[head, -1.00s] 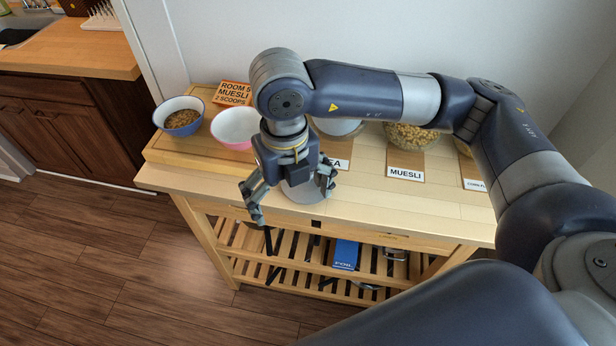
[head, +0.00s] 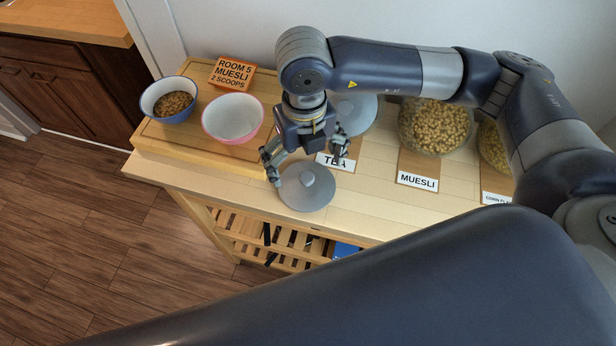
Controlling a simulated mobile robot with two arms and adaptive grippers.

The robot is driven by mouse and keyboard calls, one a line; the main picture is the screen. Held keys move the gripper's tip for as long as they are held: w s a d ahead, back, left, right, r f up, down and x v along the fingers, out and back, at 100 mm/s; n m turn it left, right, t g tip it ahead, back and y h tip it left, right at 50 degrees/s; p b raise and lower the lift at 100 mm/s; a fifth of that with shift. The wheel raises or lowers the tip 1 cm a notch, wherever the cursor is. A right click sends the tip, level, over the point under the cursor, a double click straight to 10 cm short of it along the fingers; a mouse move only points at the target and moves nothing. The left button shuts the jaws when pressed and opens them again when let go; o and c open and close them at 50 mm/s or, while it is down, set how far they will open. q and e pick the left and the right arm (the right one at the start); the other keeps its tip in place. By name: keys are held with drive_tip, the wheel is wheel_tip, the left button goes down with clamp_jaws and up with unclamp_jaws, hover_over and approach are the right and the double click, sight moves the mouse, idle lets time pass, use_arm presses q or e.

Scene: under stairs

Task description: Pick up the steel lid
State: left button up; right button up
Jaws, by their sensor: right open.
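A round grey steel lid (head: 305,195) with a small knob on top lies flat on the wooden table, near its front edge and in front of the TEA label. My right gripper (head: 307,170) is open and empty, pointing down over the back part of the lid. One finger shows to the left of the lid's knob and one to the right. I cannot tell how high the fingertips are above the lid. A second grey round lid or container top (head: 355,113) shows behind the gripper, partly hidden by it. My left gripper is not in view.
A pink-rimmed empty bowl (head: 232,121) and a blue bowl of brown food (head: 173,102) stand on a wooden board at left. A muesli jar (head: 433,128) stands behind its label (head: 417,179). The table's front strip beside the lid is clear.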

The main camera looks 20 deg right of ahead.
sight(308, 179)
drive_tip(key=shift+s+f, duration=0.1)
drive_tip(key=shift+f, duration=0.6)
drive_tip(key=shift+d+f+p, duration=0.1)
drive_tip(key=shift+f+p, duration=0.25)
drive_tip(key=shift+p, duration=0.1)
wheel_tip(308, 179, down, 4)
drive_tip(key=shift+d+r+p, duration=0.15)
drive_tip(key=shift+r+p, duration=0.05)
drive_tip(key=shift+p, duration=0.65)
drive_tip(key=shift+f, duration=0.55)
drive_tip(key=c, duration=2.2)
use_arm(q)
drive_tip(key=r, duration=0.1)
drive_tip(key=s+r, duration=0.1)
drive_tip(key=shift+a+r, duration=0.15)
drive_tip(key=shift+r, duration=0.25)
use_arm(e)
clamp_jaws()
